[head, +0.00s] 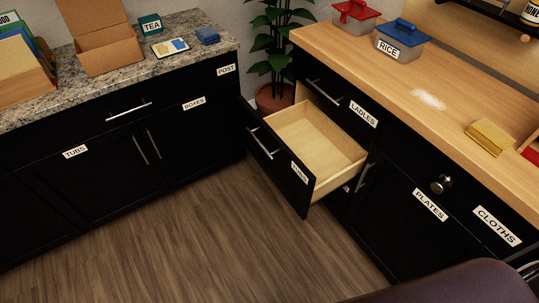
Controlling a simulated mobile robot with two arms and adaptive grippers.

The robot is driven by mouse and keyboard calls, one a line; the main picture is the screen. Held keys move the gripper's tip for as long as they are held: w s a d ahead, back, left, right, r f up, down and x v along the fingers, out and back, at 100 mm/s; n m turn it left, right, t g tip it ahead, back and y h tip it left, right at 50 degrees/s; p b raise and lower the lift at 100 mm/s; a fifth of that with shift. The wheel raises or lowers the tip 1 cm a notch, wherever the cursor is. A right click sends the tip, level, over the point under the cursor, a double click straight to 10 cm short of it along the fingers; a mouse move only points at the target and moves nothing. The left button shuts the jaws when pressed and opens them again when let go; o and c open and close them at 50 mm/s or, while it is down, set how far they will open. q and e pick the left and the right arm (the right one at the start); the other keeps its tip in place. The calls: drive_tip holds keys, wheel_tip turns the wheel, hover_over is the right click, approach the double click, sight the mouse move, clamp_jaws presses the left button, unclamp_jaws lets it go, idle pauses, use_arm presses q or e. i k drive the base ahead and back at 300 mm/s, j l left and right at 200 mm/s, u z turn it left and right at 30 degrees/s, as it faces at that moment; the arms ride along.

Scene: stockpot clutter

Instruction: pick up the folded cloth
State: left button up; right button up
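Neither of my grippers is in view.
An empty drawer (310,143) stands open below the wooden counter. A blue-lidded RICE container (400,42), a red-lidded container (354,15) and white powder (429,99) are on that counter. A dark rounded shape (460,287) fills the bottom right.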

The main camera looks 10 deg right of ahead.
sight(485, 133)
drive_tip(key=k+z, duration=0.15)
drive_tip(key=z, duration=1.7)
drive_tip(key=l+u, duration=0.2)
drive_tip(key=i+j, duration=0.05)
drive_tip(key=j, duration=0.05)
